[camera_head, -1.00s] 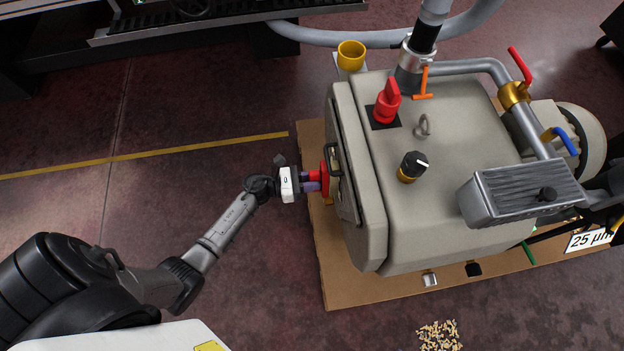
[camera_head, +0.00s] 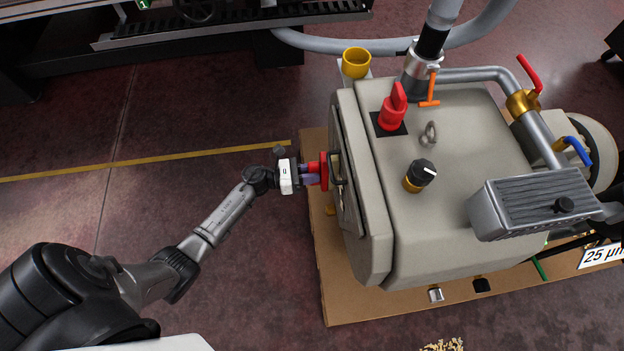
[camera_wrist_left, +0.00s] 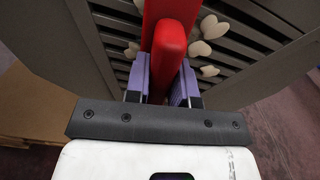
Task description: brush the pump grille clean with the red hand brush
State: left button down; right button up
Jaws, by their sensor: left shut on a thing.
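The pump (camera_head: 465,130) is a large beige box with its grille on the left side. In the left wrist view the dark slatted grille (camera_wrist_left: 105,42) has several pale heart-shaped chips (camera_wrist_left: 212,27) on its slats. My left gripper (camera_head: 312,172) is shut on the red hand brush (camera_head: 324,171), in front of the grille side. In the left wrist view the purple fingers (camera_wrist_left: 163,82) grip the red handle (camera_wrist_left: 171,45) from both sides. The bristles are hidden, so I cannot tell whether they touch the slats. My right gripper is not seen.
The pump stands on a brown board (camera_head: 335,290). A yellow cup (camera_head: 356,63) sits at its back left corner, and a red knob (camera_head: 392,110) and pipes are on top. Pale chips (camera_head: 442,345) lie on the floor in front. The floor left of the pump is clear.

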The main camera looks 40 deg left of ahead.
pick_arm(q)
jog(key=shift+w+a+r+p, duration=0.25)
jog(key=shift+r+p, duration=0.1)
jog(key=shift+r, duration=0.25)
jog(key=shift+w+a+r+p, duration=0.2)
jog(key=shift+r+p, duration=0.1)
jog(key=shift+r, duration=0.25)
jog(key=shift+s+d+r, duration=0.2)
jog(key=shift+s+d, duration=0.05)
jog(key=shift+d, duration=0.05)
jog(key=s+d+p, duration=0.2)
jog(key=s+d, duration=0.7)
jog(key=shift+f+p, duration=0.25)
jog(key=shift+p, duration=0.1)
dwell(0.6)
